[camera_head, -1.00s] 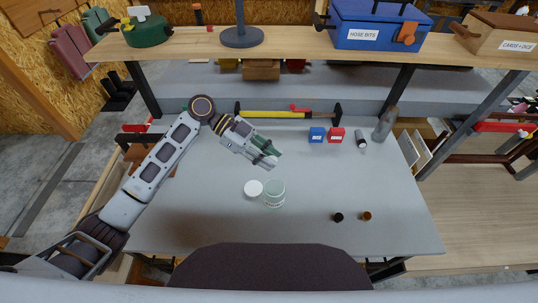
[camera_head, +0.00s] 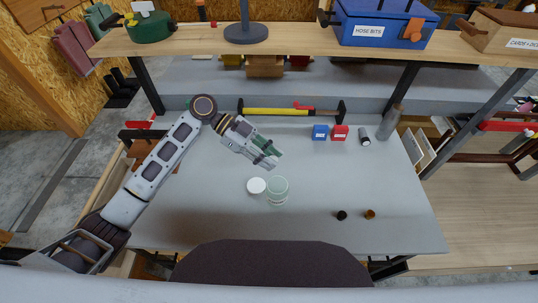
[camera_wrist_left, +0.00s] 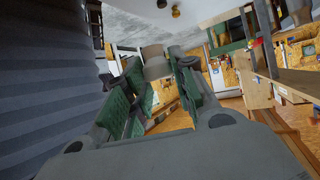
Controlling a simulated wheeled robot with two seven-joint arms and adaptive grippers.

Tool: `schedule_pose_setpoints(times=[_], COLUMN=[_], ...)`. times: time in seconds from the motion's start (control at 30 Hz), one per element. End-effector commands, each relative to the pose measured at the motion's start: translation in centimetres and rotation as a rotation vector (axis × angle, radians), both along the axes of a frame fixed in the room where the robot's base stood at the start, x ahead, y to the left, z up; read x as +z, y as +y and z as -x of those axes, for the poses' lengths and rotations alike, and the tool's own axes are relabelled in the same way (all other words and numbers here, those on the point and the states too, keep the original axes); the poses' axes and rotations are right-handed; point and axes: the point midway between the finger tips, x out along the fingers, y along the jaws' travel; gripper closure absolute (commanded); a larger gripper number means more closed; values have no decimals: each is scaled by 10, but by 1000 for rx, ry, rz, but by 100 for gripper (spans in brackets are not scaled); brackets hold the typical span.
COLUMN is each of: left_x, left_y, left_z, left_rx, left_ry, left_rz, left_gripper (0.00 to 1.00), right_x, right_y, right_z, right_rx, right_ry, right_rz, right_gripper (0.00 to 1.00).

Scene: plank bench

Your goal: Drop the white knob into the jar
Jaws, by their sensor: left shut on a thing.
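The jar (camera_head: 277,191) is a small pale green, see-through vessel standing upright on the grey bench top. A round white lid (camera_head: 256,186) lies beside it on the left. My left gripper (camera_head: 270,160) is above the bench, just beyond the jar in the head view, with its fingers pointing down and right. In the left wrist view its green-padded fingers are shut on a pale, shaded, rounded piece (camera_wrist_left: 155,62), which looks like the white knob. In the head view the knob is hard to make out between the fingers. My right gripper is not in view.
A black knob (camera_head: 342,215) and a brass knob (camera_head: 370,214) lie at the front right. A shelf (camera_head: 290,45) crosses above.

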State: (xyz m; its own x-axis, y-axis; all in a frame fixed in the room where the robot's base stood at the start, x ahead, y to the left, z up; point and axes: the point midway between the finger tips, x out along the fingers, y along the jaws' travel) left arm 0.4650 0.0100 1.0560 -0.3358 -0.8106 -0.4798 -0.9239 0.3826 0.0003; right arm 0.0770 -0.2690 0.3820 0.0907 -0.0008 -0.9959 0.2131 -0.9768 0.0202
Motion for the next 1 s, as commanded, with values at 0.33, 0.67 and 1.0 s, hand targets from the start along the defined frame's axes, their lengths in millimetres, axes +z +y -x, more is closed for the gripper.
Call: schedule_pose_setpoints(times=[0.33, 0.67, 1.0], left_x=[-31, -51, -53], left_y=[0, 0, 0], left_z=[0, 0, 0], left_rx=[0, 0, 0], left_ry=[2, 1, 1], left_rz=[-1, 0, 0], left_gripper=[90, 90, 90], right_x=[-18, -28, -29], right_y=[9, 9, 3], right_z=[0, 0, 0], right_rx=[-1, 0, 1], right_ry=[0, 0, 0], right_rz=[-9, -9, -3], right_gripper=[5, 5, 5])
